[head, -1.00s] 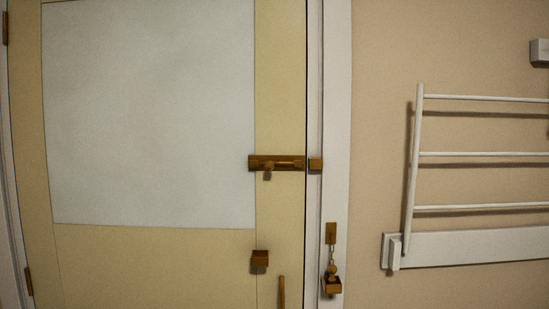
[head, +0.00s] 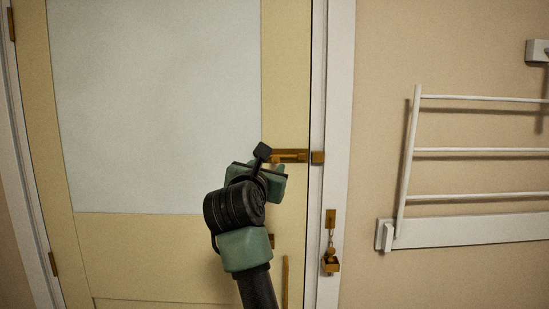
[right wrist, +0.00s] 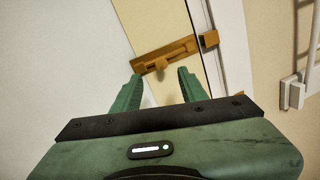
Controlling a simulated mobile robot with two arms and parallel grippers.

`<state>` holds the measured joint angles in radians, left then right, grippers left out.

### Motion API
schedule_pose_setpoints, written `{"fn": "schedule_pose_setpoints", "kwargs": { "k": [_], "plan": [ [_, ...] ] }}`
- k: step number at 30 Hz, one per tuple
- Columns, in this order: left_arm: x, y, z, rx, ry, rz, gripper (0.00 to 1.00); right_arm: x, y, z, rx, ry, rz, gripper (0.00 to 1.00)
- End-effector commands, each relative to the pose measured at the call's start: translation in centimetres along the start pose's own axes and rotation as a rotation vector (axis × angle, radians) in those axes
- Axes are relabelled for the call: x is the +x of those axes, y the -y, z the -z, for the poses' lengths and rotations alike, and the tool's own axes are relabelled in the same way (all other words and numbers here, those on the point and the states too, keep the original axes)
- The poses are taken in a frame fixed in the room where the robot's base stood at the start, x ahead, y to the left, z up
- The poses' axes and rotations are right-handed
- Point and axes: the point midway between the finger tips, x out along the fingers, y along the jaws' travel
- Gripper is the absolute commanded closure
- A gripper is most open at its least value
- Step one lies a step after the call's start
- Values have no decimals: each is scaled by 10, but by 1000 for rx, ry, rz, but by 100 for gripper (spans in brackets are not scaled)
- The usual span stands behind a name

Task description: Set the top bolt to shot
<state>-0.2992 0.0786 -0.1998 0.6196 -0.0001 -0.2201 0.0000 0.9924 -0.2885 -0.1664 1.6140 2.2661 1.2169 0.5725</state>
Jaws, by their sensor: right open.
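The top bolt (head: 292,156) is a brass slide bolt fixed across the door's right stile. In the right wrist view the bolt (right wrist: 177,54) shows whole, with its knob (right wrist: 159,64) hanging below the bar. The keeper (head: 318,157) is a brass block on the white frame; it also shows in the right wrist view (right wrist: 209,39). My right gripper (right wrist: 160,82) is open and empty, its green fingers either side of the knob's line, seemingly just short of it. My left gripper is not in view.
The cream door (head: 180,245) has a pale panel (head: 160,110). A brass chain fitting (head: 330,240) hangs on the frame below the keeper. A white rack (head: 470,150) stands out from the wall at right.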

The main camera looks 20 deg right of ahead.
Motion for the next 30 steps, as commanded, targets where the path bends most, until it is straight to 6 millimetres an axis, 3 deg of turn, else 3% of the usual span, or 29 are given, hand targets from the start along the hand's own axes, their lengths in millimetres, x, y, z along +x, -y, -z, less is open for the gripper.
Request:
{"fn": "schedule_pose_setpoints", "kwargs": {
  "k": [12,24,29,30],
  "plan": [
    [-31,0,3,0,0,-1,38,62,1,-2,-10,1,5,57],
    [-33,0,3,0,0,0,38,73,1,2,-7,1,3,57],
    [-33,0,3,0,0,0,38,73,2,1,-7,1,3,99],
    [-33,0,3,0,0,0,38,73,2,1,-7,1,3,100]
  ]
}}
